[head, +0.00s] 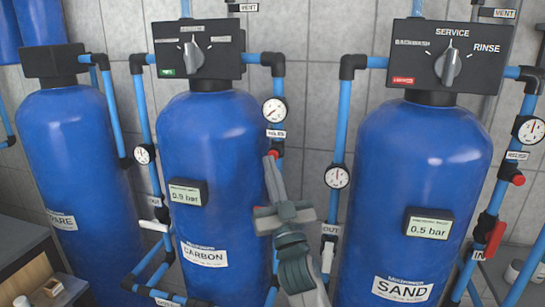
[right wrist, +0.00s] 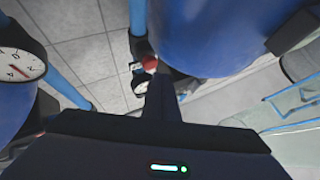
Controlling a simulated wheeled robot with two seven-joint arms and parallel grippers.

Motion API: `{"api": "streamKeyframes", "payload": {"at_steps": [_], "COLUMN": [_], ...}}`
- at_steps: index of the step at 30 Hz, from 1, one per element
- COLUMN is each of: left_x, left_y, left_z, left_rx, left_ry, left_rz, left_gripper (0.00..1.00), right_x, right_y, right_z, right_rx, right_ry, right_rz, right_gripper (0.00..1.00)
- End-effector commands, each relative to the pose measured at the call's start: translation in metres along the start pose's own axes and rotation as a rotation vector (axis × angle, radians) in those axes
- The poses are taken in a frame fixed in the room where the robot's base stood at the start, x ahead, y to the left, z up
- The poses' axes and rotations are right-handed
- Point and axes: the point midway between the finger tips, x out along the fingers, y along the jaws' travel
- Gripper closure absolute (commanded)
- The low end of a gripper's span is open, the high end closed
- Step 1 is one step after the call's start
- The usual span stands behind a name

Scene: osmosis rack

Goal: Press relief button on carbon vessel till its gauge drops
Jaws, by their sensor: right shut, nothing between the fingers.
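The carbon vessel (head: 205,135) is a blue tank labelled CARBON in the middle of the head view. Its display (head: 188,192) reads 0.9 bar. A round gauge (head: 274,110) sits on the pipe at its right, with its needle pointing to the lower left. The red relief button (head: 274,152) is on that pipe below the gauge; it also shows in the right wrist view (right wrist: 150,63). My right gripper (head: 269,161) is shut and empty, its fingertips right by the button. I cannot tell whether they touch it. My left gripper is out of view.
The sand vessel (head: 415,165), with a display (head: 428,228) reading 0.5 bar, stands to the right of my right arm. Another blue vessel (head: 68,150) stands at the left. Blue pipes (head: 345,125) with gauges run between the tanks. A tiled wall (head: 310,100) is behind.

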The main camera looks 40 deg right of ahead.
Motion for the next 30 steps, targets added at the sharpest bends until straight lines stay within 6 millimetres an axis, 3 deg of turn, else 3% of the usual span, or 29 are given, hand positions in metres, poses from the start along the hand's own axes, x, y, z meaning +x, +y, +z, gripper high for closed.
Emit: {"api": "streamKeyframes", "payload": {"at_steps": [8, 30], "left_x": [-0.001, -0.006], "left_y": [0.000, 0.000], "left_z": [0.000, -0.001], "left_rx": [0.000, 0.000], "left_ry": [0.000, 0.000], "left_rz": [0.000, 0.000], "left_gripper": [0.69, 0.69], "right_x": [-0.003, -0.035], "right_y": [-0.003, -0.025], "right_z": [-0.003, -0.026], "right_rx": [0.001, 0.000], "right_ry": [0.000, 0.001], "right_rz": [0.000, 0.000], "right_gripper": [1.00, 1.00]}}
